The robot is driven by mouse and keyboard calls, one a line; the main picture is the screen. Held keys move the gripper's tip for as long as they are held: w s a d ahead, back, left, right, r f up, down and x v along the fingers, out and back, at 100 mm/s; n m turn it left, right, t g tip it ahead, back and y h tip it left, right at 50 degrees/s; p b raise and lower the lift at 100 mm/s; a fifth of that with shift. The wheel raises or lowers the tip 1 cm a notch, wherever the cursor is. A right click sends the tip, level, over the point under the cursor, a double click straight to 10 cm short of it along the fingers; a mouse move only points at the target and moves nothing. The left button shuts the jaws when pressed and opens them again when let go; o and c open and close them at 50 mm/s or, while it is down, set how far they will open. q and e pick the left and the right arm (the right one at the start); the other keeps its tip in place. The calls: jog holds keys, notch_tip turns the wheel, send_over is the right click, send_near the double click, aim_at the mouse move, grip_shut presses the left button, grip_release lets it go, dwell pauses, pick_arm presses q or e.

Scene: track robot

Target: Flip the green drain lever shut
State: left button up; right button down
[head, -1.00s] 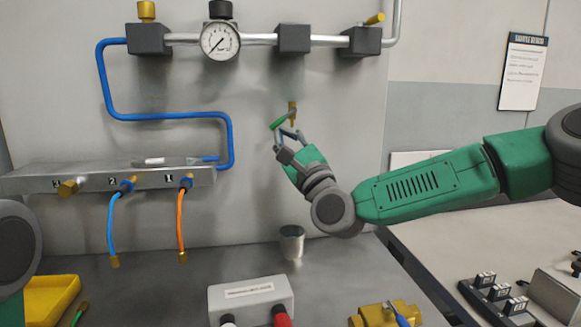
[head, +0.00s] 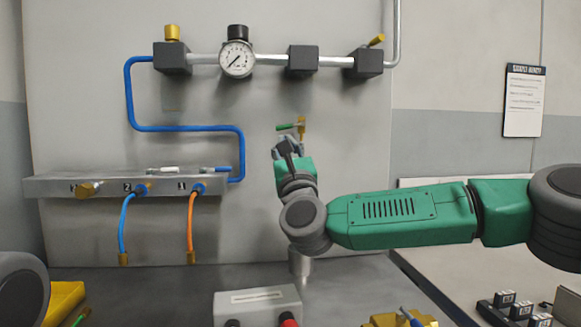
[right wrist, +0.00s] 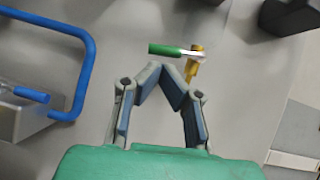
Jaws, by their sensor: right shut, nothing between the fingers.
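The green drain lever (head: 288,126) points left, close to level, from a brass valve (head: 302,127) on the grey wall panel. In the right wrist view the green handle (right wrist: 165,49) and brass valve (right wrist: 193,65) lie just beyond my fingertips. My right gripper (head: 286,143) is just below the lever in the head view. In the right wrist view its fingertips (right wrist: 162,72) meet with nothing between them. A small gap shows between tips and handle there; I cannot tell whether they touch. Only part of my left arm shows at the left edge; its gripper is out of view.
A pipe with a gauge (head: 237,58) and dark blocks runs above. A metal manifold (head: 110,184) with blue and orange hoses is at left. A metal cup (head: 301,268), partly hidden by my arm, and a grey box (head: 257,303) stand on the bench below.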

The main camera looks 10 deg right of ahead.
jog(key=v, duration=1)
jog(key=shift+f, duration=0.2)
